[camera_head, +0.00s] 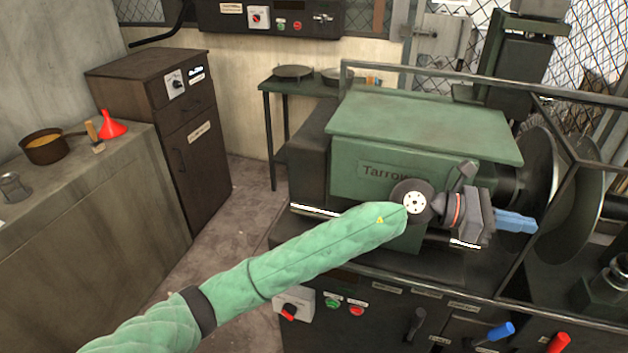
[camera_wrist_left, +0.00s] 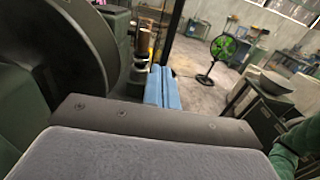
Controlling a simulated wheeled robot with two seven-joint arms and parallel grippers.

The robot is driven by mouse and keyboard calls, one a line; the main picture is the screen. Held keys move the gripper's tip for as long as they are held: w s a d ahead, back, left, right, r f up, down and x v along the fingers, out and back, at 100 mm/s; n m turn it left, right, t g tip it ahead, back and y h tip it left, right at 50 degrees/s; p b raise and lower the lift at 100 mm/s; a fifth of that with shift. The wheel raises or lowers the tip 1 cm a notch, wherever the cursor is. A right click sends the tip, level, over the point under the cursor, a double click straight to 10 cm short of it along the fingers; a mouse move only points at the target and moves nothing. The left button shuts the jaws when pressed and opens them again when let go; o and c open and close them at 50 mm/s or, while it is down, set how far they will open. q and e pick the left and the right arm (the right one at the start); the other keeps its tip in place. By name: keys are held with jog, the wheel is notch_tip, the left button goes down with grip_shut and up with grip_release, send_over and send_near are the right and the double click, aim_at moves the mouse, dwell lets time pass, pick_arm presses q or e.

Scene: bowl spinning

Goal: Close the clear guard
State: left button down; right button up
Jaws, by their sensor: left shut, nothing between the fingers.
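The clear guard (camera_head: 555,130) shows at the right of the head view as dark frame bars around see-through panels. It stands at the right end of the green lathe (camera_head: 430,130), in front of the large round discs; much of it runs out of the picture. My left gripper (camera_head: 526,222) has blue fingers, shut together and empty. It reaches across the front of the lathe, and its fingertips appear close to the slanting guard bar; I cannot tell whether they touch. The blue fingers also show in the left wrist view (camera_wrist_left: 162,88). My right gripper is not in view.
A large dark disc (camera_wrist_left: 65,60) fills the left of the wrist view. Blue and red levers (camera_head: 500,331) stick out from the lathe's front. A bench with a pan (camera_head: 45,150) and red funnel (camera_head: 112,124) stands at the left. A green fan (camera_wrist_left: 222,47) stands on open floor.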

pick_arm(q)
jog(key=shift+r, duration=0.1)
jog(key=b+v, duration=0.2)
jog(key=v, duration=0.6)
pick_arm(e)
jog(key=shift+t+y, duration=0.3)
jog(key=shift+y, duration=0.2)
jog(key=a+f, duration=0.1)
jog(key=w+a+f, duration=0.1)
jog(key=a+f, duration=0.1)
